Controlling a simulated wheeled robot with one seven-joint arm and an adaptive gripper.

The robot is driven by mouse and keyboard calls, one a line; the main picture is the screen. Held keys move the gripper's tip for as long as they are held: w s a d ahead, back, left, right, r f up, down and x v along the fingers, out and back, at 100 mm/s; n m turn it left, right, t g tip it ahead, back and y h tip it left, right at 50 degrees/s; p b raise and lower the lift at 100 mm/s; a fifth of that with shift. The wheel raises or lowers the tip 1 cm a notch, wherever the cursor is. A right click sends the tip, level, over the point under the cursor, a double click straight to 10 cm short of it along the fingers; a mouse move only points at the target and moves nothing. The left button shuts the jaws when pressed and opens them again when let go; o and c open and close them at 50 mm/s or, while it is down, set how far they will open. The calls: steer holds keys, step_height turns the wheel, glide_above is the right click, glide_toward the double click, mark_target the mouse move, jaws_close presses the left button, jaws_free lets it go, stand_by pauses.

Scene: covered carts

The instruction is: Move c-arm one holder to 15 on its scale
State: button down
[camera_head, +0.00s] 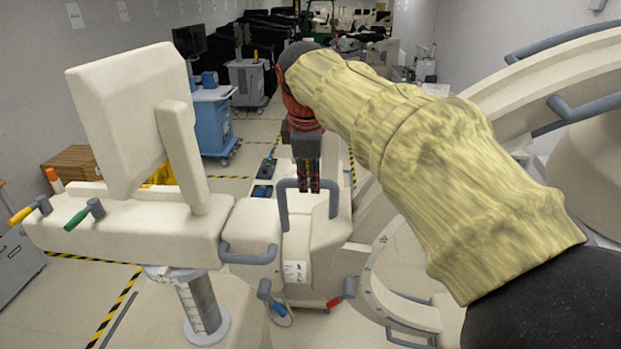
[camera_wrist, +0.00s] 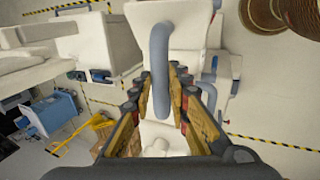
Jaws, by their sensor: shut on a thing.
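The cream c-arm unit has a body (camera_head: 308,235) in the middle of the head view, with a grey-blue U-shaped handle (camera_head: 283,208) standing up from it. My gripper (camera_head: 308,187) points down at the handle's top bar and is shut on it. In the wrist view the handle (camera_wrist: 160,48) runs between the two fingers (camera_wrist: 163,84). A curved cream arc with scale marks (camera_head: 370,288) is beside the body on the right. A column with a dark ruled scale (camera_head: 201,305) stands at lower left. I cannot read a value on either scale.
A boxy cream head (camera_head: 125,115) and a horizontal arm with green and yellow levers (camera_head: 130,225) stand at left. A big cream arc (camera_head: 555,75) is at right. Blue and red levers (camera_head: 345,290) hang below. A blue cart (camera_head: 208,125) and striped floor lines lie behind.

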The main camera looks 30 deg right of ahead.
steer(key=shift+s+a+f+t+b, duration=0.15)
steer(key=shift+s+a+t+b, duration=0.2)
steer(key=shift+b, duration=0.7)
steer(key=shift+s, duration=0.1)
steer(key=c, duration=1.7)
jaws_free()
steer(key=shift+s, duration=0.1)
steer(key=v, duration=1.2)
steer(key=shift+a, duration=0.2)
steer(key=shift+f, duration=0.1)
